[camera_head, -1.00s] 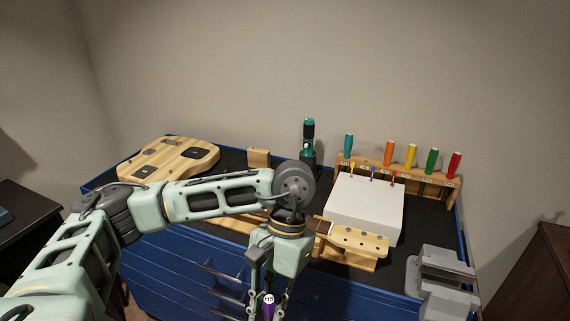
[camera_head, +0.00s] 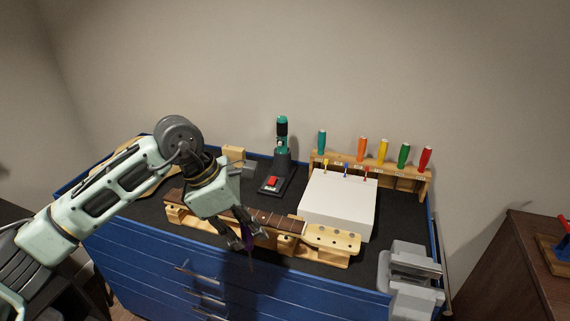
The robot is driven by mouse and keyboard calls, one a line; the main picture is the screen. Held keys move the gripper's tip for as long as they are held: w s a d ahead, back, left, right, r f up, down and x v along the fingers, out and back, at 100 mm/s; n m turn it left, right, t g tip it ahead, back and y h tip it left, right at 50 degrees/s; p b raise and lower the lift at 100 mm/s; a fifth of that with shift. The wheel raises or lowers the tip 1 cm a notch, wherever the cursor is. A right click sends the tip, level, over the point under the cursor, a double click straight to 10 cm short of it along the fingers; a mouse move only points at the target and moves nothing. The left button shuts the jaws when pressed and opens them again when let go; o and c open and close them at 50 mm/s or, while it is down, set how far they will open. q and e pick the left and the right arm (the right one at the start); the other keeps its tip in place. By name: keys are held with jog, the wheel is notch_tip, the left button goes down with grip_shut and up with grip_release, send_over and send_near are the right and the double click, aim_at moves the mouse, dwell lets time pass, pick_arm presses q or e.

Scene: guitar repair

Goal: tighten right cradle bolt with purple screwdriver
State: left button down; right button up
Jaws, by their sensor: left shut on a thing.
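My left gripper (camera_head: 243,243) is shut on the purple screwdriver (camera_head: 250,256), which hangs tip down at the front of the guitar neck (camera_head: 274,220). The neck lies in a wooden cradle (camera_head: 316,251) along the front of the blue bench, its light headstock (camera_head: 333,238) to the right. The gripper and arm cover part of the neck and cradle. Whether the screwdriver tip touches anything is too small to tell, and I cannot make out the cradle bolts. My right gripper does not show.
A wooden rack of coloured screwdrivers (camera_head: 401,175) stands at the back right behind a white box (camera_head: 338,205). A teal tool stands upright on a black base (camera_head: 277,180). A grey vise (camera_head: 410,268) sits at the right front corner. The guitar body (camera_head: 113,163) is partly behind my arm.

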pick_arm(q)
jog(key=w+d+r+n+t+y+p, duration=0.35)
jog(key=w+d+r+n, duration=0.5)
jog(key=n, duration=0.55)
notch_tip(320, 180, down, 5)
jog(key=n+y+b, duration=0.1)
jog(key=n+b, duration=0.1)
jog(key=n, duration=0.2)
jog(key=n+g+y+b, duration=0.1)
jog(key=n+y+b, duration=0.1)
jog(key=n+b, duration=0.1)
jog(key=n+y+b, duration=0.1)
jog(key=n+b, duration=0.1)
jog(key=n, duration=0.3)
jog(key=shift+s+r+y, duration=0.1)
jog(key=shift+r+y, duration=0.05)
jog(key=shift+y, duration=0.1)
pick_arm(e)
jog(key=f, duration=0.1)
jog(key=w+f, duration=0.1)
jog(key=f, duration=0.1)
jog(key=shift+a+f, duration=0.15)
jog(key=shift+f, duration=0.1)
pick_arm(q)
jog(key=shift+a, duration=0.15)
jog(key=shift+b, duration=0.6)
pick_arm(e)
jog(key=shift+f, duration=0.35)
